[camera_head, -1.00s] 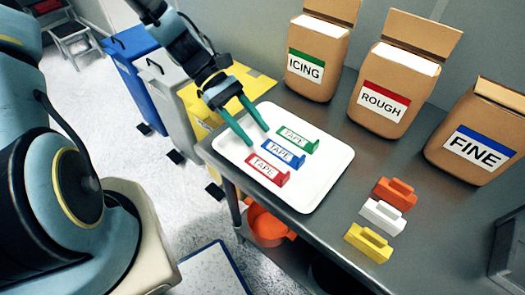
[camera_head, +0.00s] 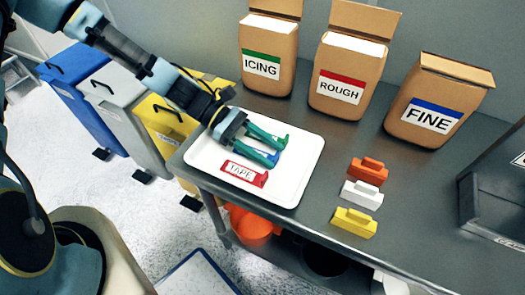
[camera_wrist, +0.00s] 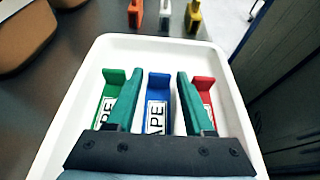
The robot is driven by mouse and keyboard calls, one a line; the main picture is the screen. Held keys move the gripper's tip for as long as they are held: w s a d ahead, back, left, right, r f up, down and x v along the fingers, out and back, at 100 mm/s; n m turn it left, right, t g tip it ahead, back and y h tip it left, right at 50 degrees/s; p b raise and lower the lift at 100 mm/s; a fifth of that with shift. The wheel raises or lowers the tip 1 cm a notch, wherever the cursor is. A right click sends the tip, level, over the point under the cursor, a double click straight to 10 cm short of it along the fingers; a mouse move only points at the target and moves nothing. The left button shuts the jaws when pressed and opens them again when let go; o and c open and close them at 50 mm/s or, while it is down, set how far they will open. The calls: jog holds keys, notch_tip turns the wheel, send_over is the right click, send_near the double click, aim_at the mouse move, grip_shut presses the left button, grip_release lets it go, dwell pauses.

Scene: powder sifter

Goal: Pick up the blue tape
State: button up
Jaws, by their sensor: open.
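The blue tape (camera_wrist: 158,98) lies on the white tray, between the green tape (camera_wrist: 108,100) and the red tape (camera_wrist: 205,98) in the wrist view. In the head view the blue tape (camera_head: 266,158) is mostly hidden by my gripper. My gripper (camera_head: 280,150) is open over the tray. In the wrist view its green fingers (camera_wrist: 157,85) stand on either side of the blue tape, one towards the green tape and one towards the red. I cannot tell how far the fingertips are above the tray. The red tape (camera_head: 244,173) is in clear view in the head view.
The white tray (camera_head: 300,160) rests on a grey metal table (camera_head: 320,215). Icing (camera_head: 268,50), rough (camera_head: 350,75) and fine (camera_head: 437,100) boxes stand behind. Orange (camera_head: 368,171), white (camera_head: 361,195) and yellow (camera_head: 354,223) handled blocks sit to the right. Bins stand at left.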

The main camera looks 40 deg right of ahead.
jog(key=shift+x, duration=1.25)
jog(key=shift+c, duration=0.4)
grip_shut()
